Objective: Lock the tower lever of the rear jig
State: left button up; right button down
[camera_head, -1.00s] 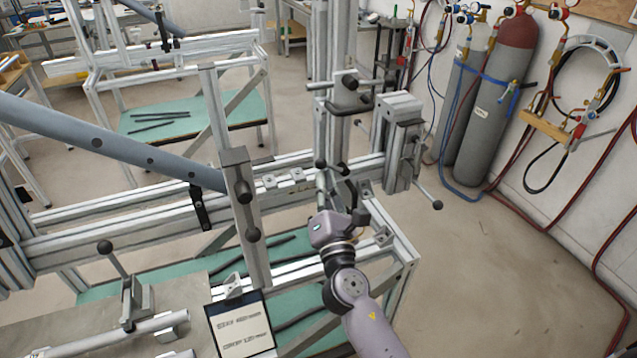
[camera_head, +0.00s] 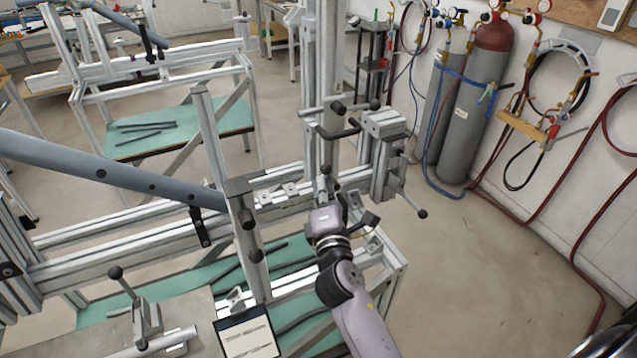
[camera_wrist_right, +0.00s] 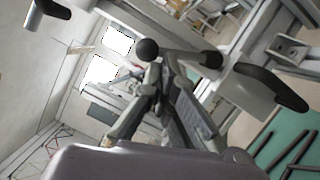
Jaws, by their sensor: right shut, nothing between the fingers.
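The jig nearest me has an upright aluminium tower (camera_head: 322,75) with a black-knobbed clamp and bent black handle (camera_head: 338,132) on it. Beside it a clamp block (camera_head: 384,124) carries a rod with a black ball (camera_head: 422,213). I cannot tell which handle is the tower lever. My right gripper (camera_head: 326,186) is below the tower handle, in front of the rail; its fingers are partly hidden by its own body. In the right wrist view its fingers (camera_wrist_right: 165,80) are together and empty, close to a black ball knob (camera_wrist_right: 147,50). My left gripper is not in view.
A blue-grey tube (camera_head: 100,172) crosses the left of the jig to a shorter post (camera_head: 240,220). A sign (camera_head: 247,336) stands in front. A second jig (camera_head: 165,75) is behind. Gas cylinders (camera_head: 470,125) stand by the right wall. The floor (camera_head: 490,270) at right is clear.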

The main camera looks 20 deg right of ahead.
jog(key=shift+d+r+m+g+p, duration=0.3)
jog(key=shift+d+r+m+p, duration=0.3)
jog(key=shift+m+p, duration=0.35)
jog(key=shift+d, duration=0.15)
dwell(0.3)
